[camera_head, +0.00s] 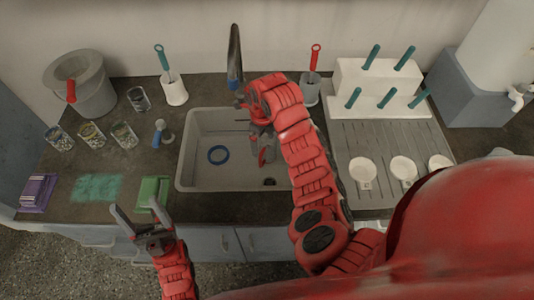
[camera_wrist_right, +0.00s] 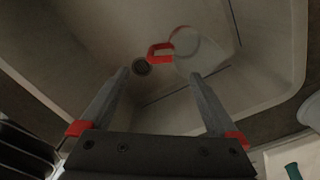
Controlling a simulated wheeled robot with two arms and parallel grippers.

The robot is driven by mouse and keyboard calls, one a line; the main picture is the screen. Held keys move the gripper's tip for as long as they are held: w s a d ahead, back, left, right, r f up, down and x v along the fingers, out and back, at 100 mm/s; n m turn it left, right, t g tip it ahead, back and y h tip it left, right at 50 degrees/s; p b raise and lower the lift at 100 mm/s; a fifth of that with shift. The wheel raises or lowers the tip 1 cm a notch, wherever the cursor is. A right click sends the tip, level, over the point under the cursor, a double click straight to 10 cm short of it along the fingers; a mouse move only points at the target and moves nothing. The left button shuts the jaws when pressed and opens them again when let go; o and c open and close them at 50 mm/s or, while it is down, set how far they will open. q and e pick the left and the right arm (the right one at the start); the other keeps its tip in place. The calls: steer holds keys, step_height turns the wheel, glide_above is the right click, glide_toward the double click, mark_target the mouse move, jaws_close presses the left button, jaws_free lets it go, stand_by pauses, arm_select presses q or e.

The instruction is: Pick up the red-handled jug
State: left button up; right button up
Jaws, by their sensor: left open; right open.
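The red-handled jug lies in the sink (camera_head: 184,150). In the right wrist view the clear jug (camera_wrist_right: 188,44) shows its red handle (camera_wrist_right: 160,52) beside the drain, ahead of my fingertips. In the head view my right arm partly hides it, with a red part (camera_head: 264,157) showing. My right gripper (camera_wrist_right: 160,73) is open and empty, pointing down into the sink, apart from the jug. My left gripper (camera_head: 133,205) is open and empty near the counter's front edge, by the green cloth.
A blue ring (camera_head: 218,154) lies in the sink and a tap (camera_head: 235,57) rises behind it. Several jars, a grey bucket (camera_head: 81,86) and brush holders stand on the counter. White cups (camera_head: 363,171) stand on the draining board (camera_head: 385,140) at right.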

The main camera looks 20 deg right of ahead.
mark_target(266, 153)
step_height(266, 153, down, 14)
steer(key=shift+w+r, duration=0.1)
steer(key=shift+r, duration=0.05)
jaws_close()
stand_by(0.8)
